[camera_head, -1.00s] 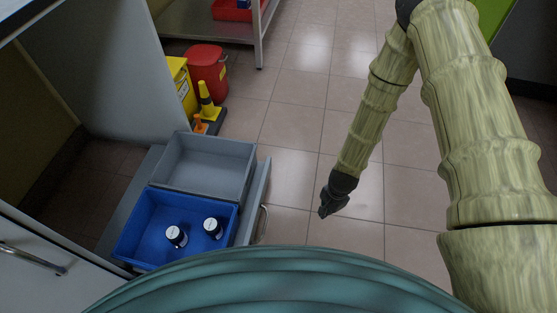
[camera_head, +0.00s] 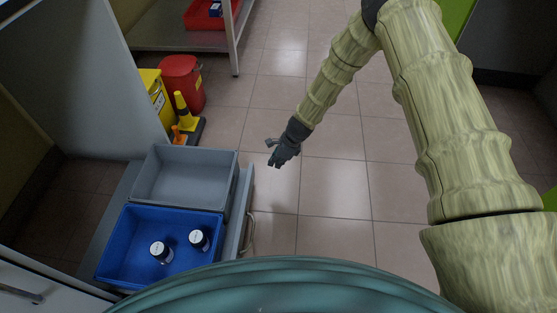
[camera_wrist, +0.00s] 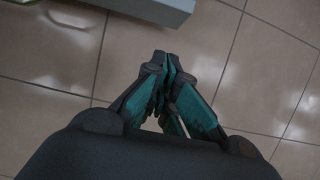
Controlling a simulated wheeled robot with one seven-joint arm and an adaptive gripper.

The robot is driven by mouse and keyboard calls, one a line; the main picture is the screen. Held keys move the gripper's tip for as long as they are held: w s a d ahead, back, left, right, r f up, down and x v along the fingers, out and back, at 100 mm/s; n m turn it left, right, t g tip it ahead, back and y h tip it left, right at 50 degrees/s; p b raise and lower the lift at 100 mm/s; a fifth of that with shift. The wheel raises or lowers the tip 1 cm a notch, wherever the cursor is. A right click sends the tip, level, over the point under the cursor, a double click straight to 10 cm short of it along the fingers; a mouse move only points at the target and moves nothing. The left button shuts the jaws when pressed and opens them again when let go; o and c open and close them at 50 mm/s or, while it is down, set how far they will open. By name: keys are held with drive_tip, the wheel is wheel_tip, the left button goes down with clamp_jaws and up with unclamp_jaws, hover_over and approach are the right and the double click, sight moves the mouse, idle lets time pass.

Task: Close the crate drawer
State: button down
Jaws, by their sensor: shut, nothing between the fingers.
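The crate drawer (camera_head: 232,240) stands pulled out at the lower left of the head view, with a handle (camera_head: 250,232) on its right-hand front. It holds a grey crate (camera_head: 146,190) and a blue crate (camera_head: 118,262).
A red bin (camera_head: 182,82), a yellow bin (camera_head: 153,92) and a yellow-black cone (camera_head: 184,112) stand beyond the drawer. A shelf unit (camera_head: 235,40) stands at the back. The tiled floor to the right of the drawer is clear.

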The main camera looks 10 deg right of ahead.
drive_tip(key=w+a+f+b, duration=0.1)
drive_tip(key=a+f+b, duration=0.2)
drive_tip(key=a+f, duration=0.1)
drive_tip(key=shift+a+b, duration=0.4)
drive_tip(key=shift+a, duration=0.35)
drive_tip(key=shift+w, duration=0.1)
